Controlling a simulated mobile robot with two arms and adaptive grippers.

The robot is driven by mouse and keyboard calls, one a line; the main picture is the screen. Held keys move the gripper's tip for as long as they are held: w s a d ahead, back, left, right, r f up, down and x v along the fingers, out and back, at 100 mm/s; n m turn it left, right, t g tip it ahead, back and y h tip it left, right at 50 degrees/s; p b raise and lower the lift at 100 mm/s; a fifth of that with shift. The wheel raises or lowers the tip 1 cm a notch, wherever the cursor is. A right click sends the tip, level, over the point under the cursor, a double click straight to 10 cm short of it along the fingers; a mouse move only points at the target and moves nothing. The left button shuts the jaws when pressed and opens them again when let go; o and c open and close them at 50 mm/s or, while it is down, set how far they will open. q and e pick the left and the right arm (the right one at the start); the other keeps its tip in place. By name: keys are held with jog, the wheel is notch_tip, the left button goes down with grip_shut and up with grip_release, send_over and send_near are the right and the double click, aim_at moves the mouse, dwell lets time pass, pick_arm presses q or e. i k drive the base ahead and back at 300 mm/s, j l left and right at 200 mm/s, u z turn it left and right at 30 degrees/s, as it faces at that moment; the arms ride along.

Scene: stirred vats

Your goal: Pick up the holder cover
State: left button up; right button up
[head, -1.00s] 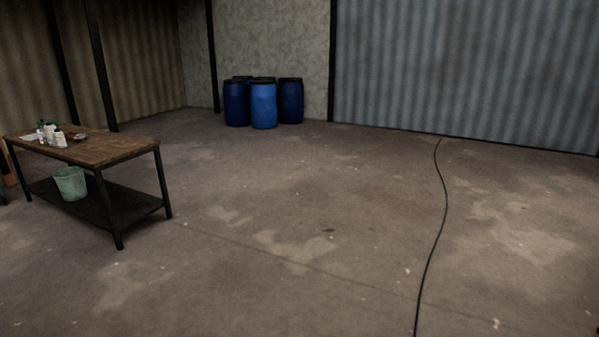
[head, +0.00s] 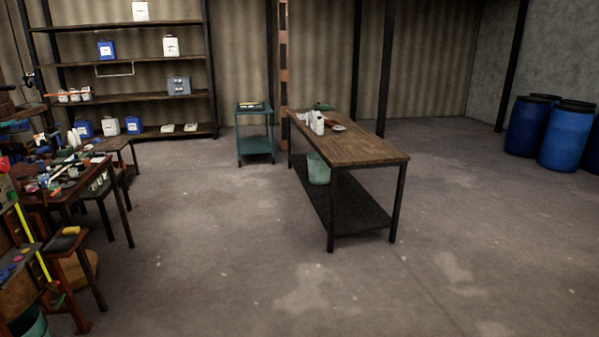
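I cannot make out a holder cover in the head view. Many small items lie on the cluttered workbench (head: 60,199) at the left, too small to tell apart. A wooden table (head: 362,151) with black legs stands right of the middle, with white bottles (head: 318,122) and a few small items at its far end. Neither of my grippers shows.
A shelf rack (head: 130,92) with white and blue containers stands at the back left. A teal cart (head: 255,144) stands behind the wooden table. A pale green bucket (head: 318,169) sits on the table's lower shelf. Blue drums (head: 566,137) stand at the right. The middle floor is clear.

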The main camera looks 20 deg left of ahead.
aim_at(67, 185)
jog(key=i+j+u, duration=0.35)
jog(key=i, duration=0.25)
jog(key=i+u, duration=0.4)
jog(key=i, duration=0.25)
jog(key=i+l+u, duration=0.2)
jog(key=i+u, duration=0.15)
jog(key=i, duration=0.25)
jog(key=i+j+u, duration=0.15)
jog(key=i+u, duration=0.3)
jog(key=i, duration=0.2)
jog(key=i+u, duration=0.45)
jog(key=i, duration=0.25)
jog(key=i+l+u, duration=0.45)
jog(key=i, duration=0.2)
